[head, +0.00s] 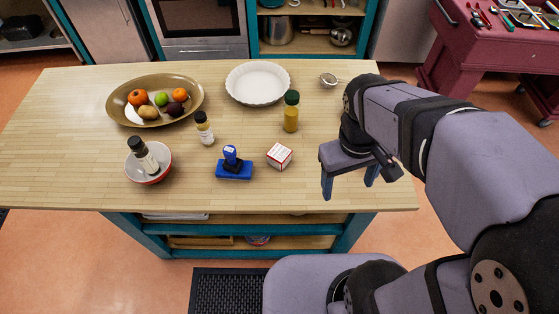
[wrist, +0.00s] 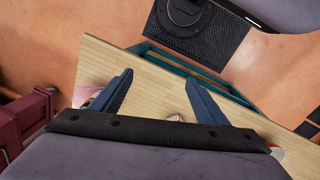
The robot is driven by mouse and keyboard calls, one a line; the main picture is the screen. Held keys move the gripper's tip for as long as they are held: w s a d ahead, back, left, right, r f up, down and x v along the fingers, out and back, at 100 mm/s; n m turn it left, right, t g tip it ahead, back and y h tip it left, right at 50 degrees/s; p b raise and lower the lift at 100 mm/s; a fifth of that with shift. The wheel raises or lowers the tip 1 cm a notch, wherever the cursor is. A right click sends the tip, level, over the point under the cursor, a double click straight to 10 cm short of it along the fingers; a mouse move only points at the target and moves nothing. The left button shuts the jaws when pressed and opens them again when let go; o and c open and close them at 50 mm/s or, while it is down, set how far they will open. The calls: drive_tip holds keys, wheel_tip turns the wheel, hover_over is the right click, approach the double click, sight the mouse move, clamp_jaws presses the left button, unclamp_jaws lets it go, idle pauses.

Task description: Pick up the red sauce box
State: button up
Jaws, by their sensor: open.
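The red sauce box (head: 279,156), a small white carton with red print and red edges, sits on the wooden island top near its front edge, right of a blue stamp-like item. My gripper (head: 348,182) is to the right of the box, apart from it and above the counter's front part. Its two blue fingers are spread with nothing between them. In the wrist view the open fingers (wrist: 158,78) reach over the bare counter.
The blue stamp-like item (head: 234,165) stands close left of the box. A yellow bottle with a dark green cap (head: 291,113) stands behind it.

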drive_tip(key=w+a+f+n+t+h+b, duration=0.2)
drive_tip(key=w+f+n+h+b, duration=0.15)
drive_tip(key=w+n+b, duration=0.45)
wheel_tip(320, 180, up, 4)
drive_tip(key=n+t+h+b, duration=0.3)
drive_tip(key=n+t+b, duration=0.6)
drive_tip(key=n+b, duration=1)
hover_over(277, 156)
drive_tip(key=s+a, duration=0.3)
drive_tip(key=s, duration=0.1)
drive_tip(key=m, duration=0.1)
wheel_tip(277, 156, down, 18)
drive_tip(key=shift+a+r, duration=0.15)
drive_tip(key=shift+r, duration=0.1)
drive_tip(key=shift+x, duration=3.65)
drive_tip(key=shift+s, duration=0.1)
drive_tip(key=c, duration=1.2)
